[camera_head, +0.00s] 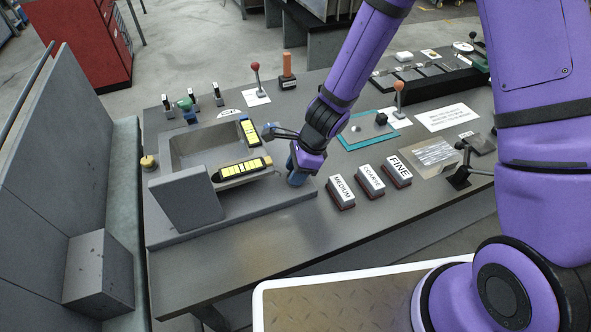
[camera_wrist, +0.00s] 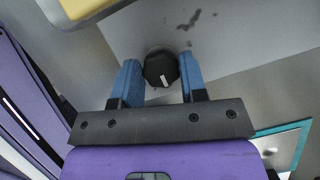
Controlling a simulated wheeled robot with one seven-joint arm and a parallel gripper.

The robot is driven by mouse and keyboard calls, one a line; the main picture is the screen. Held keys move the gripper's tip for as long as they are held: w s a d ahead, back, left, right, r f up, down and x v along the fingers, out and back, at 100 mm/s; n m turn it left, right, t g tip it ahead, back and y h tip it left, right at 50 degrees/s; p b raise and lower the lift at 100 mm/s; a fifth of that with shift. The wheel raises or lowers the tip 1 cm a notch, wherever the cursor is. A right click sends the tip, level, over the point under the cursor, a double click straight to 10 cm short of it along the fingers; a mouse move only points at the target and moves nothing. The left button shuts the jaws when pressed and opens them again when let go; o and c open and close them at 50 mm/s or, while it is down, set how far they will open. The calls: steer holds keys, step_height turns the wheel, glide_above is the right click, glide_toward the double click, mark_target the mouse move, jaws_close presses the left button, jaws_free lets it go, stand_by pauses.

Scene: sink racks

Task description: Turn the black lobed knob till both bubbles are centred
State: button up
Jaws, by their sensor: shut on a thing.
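The black knob (camera_wrist: 160,68) sits between the two blue fingers of my gripper (camera_wrist: 161,80) in the wrist view, with a white mark on its top. My gripper is shut on it. In the head view my gripper (camera_head: 297,178) points down at the right side of the grey sink-like fixture, and the knob is hidden behind the fingers. Two yellow levels lie on the fixture: a long one (camera_head: 242,169) along the front and a shorter one (camera_head: 250,131) at the back right. Their bubbles are too small to read.
Three labelled blocks, MEDIUM (camera_head: 341,190), COARSE (camera_head: 370,180) and FINE (camera_head: 397,171), stand right of my gripper. A teal-edged plate (camera_head: 358,138) and an orange-topped lever (camera_head: 398,88) are behind them. A grey upright block (camera_head: 187,198) stands at the fixture's front left.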

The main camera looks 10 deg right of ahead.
steer(key=shift+w+a, duration=0.1)
steer(key=o, duration=0.9)
steer(key=shift+v, duration=5.5)
